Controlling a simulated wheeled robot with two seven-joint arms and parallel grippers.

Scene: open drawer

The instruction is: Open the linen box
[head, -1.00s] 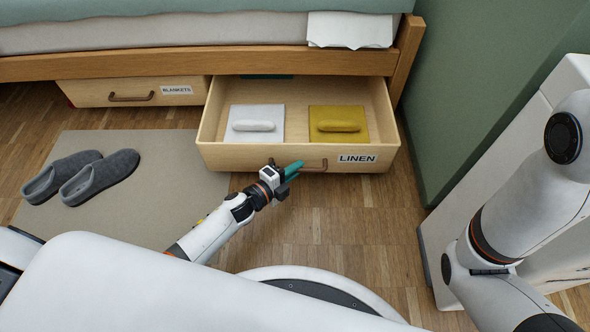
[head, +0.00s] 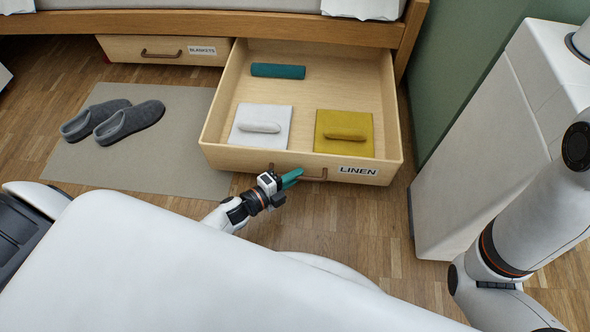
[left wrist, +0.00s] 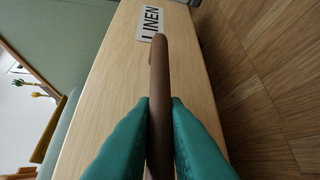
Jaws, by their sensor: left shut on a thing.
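The linen box (head: 225,157) is a pale wooden drawer labelled LINEN, standing pulled out from under the bed. Its label also shows in the left wrist view (left wrist: 149,22). Its brown handle (head: 315,178) is on the front face. My left gripper (head: 291,177), with teal fingers, is at the left part of the handle. In the left wrist view its fingers (left wrist: 160,130) are shut on the handle from both sides. Inside the box lie a white folded piece (head: 247,138), a mustard folded piece (head: 335,146) and a teal roll (head: 278,71). My right gripper is out of view.
The blankets box (head: 125,50) is shut under the bed (head: 250,28) on the left. Grey slippers (head: 128,122) stand on a beige mat (head: 190,165). A white cabinet (head: 480,120) and green wall stand at the right. Bare floor lies before the linen box.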

